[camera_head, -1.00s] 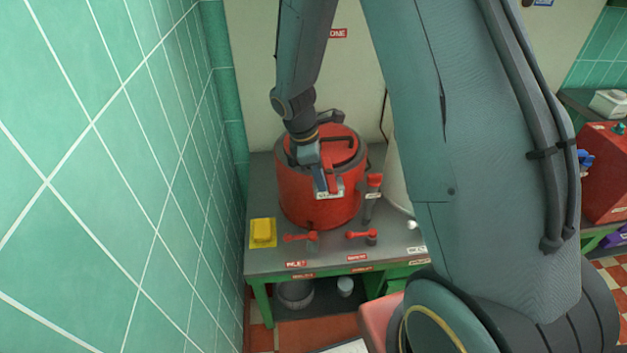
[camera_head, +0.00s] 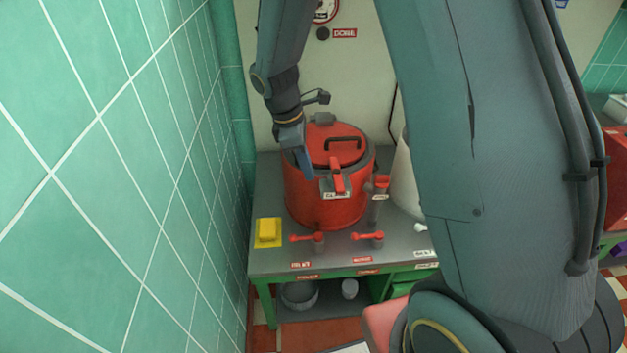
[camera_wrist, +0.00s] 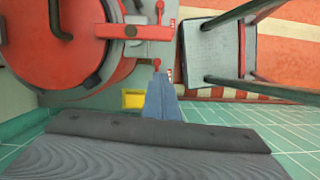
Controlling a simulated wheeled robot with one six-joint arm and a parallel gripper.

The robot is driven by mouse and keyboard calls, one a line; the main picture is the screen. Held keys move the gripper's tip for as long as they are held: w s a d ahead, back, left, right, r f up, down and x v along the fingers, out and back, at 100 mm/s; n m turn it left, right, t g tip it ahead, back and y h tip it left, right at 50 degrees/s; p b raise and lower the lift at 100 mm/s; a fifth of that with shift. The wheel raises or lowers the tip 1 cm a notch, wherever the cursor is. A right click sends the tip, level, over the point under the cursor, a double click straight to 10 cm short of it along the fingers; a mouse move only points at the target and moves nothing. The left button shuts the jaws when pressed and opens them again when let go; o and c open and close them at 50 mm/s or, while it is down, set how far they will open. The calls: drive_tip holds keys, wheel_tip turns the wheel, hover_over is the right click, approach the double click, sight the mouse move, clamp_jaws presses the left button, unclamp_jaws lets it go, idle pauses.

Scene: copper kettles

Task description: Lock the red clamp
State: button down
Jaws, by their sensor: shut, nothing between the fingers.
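The red pot (camera_head: 325,205) stands on the grey bench with its red lid (camera_head: 335,143) down. The red clamp (camera_head: 337,178) is at the lid's front edge, its lever hanging down over a grey bracket with a label. In the wrist view the clamp (camera_wrist: 125,31) lies across the bracket at the rim. My gripper (camera_head: 307,172) is shut and empty, to the left of the clamp and apart from it. Its blue fingers (camera_wrist: 160,95) also show in the wrist view, below the clamp in the picture.
A red-topped post (camera_head: 380,190) stands right of the pot. A green tiled wall (camera_head: 120,180) is close on the left.

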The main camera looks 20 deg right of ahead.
drive_tip(key=shift+b+v, duration=0.6)
drive_tip(key=shift+v, duration=2)
drive_tip(key=shift+s+d, duration=0.1)
drive_tip(key=shift+s, duration=0.05)
drive_tip(key=s+d+f+m+t+y+b, duration=0.1)
drive_tip(key=s+d+m, duration=0.1)
drive_tip(key=s+m, duration=0.5)
drive_tip(key=s+d+f+m+t+y+b, duration=0.1)
drive_tip(key=s+d+m+b, duration=0.1)
drive_tip(key=s+m, duration=0.5)
drive_tip(key=shift+d+f+m+y, duration=0.2)
drive_tip(key=shift+d+m+y, duration=0.2)
drive_tip(key=shift+d+m, duration=0.1)
drive_tip(key=shift+s, duration=0.15)
